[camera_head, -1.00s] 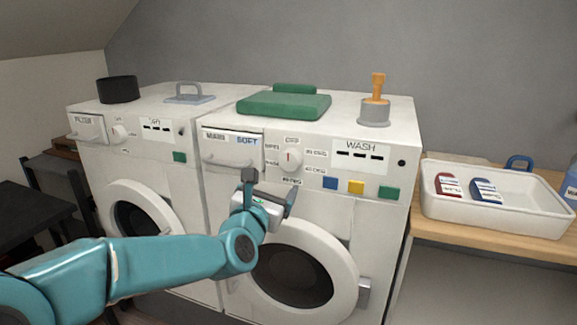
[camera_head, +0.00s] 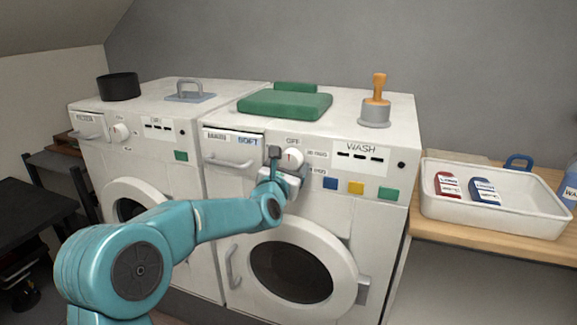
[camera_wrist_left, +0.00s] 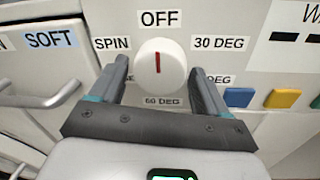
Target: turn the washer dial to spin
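The washer dial (camera_wrist_left: 160,68) is a round white knob with a red mark pointing up at the OFF label (camera_wrist_left: 160,18). The SPIN label (camera_wrist_left: 112,43) is to its upper left. In the head view the dial (camera_head: 292,156) sits on the front panel of the right machine, the washer (camera_head: 225,184). My left gripper (camera_wrist_left: 160,75) is open, with one finger on each side of the dial; a gap shows between each finger and the knob. It also shows in the head view (camera_head: 288,165), just in front of the dial. My right gripper is not in view.
Blue (camera_head: 330,183), yellow (camera_head: 356,187) and green (camera_head: 388,193) buttons lie right of the dial. The drawer (camera_head: 230,160) with a protruding handle is left of it. The round door (camera_head: 335,262) is below. A white tray (camera_head: 520,212) stands on the wooden shelf at right.

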